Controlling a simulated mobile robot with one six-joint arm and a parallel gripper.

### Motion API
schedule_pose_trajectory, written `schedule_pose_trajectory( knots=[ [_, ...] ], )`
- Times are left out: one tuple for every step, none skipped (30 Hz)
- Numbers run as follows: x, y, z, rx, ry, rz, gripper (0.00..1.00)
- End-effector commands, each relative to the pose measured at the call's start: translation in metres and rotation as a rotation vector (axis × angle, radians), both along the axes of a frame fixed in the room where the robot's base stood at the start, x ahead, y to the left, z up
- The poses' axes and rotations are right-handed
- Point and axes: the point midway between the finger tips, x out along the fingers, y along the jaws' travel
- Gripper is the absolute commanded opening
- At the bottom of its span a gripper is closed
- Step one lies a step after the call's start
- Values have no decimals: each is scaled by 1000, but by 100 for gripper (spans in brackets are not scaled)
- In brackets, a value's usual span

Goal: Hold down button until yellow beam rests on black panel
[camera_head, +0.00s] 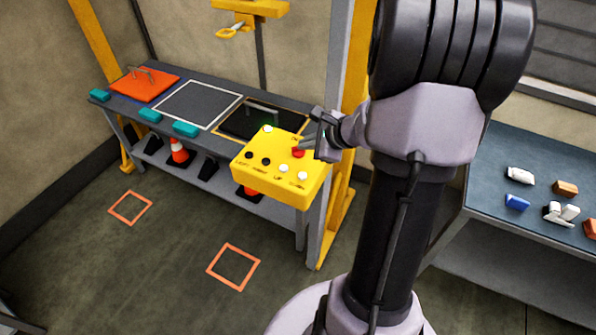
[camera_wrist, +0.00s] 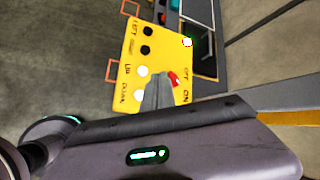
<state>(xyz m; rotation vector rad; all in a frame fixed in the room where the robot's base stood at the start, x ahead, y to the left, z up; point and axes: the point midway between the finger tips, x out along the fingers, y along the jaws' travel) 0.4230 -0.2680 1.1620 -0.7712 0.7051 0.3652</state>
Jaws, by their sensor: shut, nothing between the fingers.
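The yellow control box (camera_head: 250,178) has black buttons, white buttons, a red switch (camera_head: 298,153) and a pale lamp (camera_head: 267,128). My gripper (camera_head: 306,143) is shut and empty over the box's right side. In the wrist view its fingertips (camera_wrist: 158,80) lie between the red switch (camera_wrist: 173,78) and a white button (camera_wrist: 142,71); I cannot tell whether they touch anything. The black panel (camera_head: 240,122), with a handle, lies on the bench, partly hidden by the box. The yellow beam (camera_head: 250,8) hangs above and behind the bench, with a hook (camera_head: 234,31) below it, clear of the panel.
An orange panel (camera_head: 135,85) lies at the bench's left end, beside an empty white-outlined area (camera_head: 195,104). A yellow post (camera_head: 343,215) stands right of the box. A side table (camera_head: 490,180) with small objects is at right. Orange squares (camera_head: 233,267) mark open floor.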

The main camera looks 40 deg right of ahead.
Motion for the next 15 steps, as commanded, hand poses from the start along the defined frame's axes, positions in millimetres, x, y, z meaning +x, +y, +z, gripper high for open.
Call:
schedule_pose_trajectory(
  knots=[
    [0,0,-2,0,0,0,0],
    [0,0,-3,0,1,1,0],
    [0,0,-5,0,1,1,0],
    [0,0,-7,0,0,2,0],
    [0,1,-10,1,0,1,0],
    [0,1,-14,1,0,1,0],
    [0,1,-18,2,0,0,0],
    [0,1,-21,2,0,0,0],
    [0,1,-27,1,1,2,0],
    [0,1,-32,1,1,2,0],
    [0,1,-36,1,1,2,0],
    [0,1,-42,2,1,1,0],
    [0,1,-47,2,0,0,0],
    [0,1,-51,1,0,1,0],
    [0,1,-57,1,1,2,0]
  ],
)
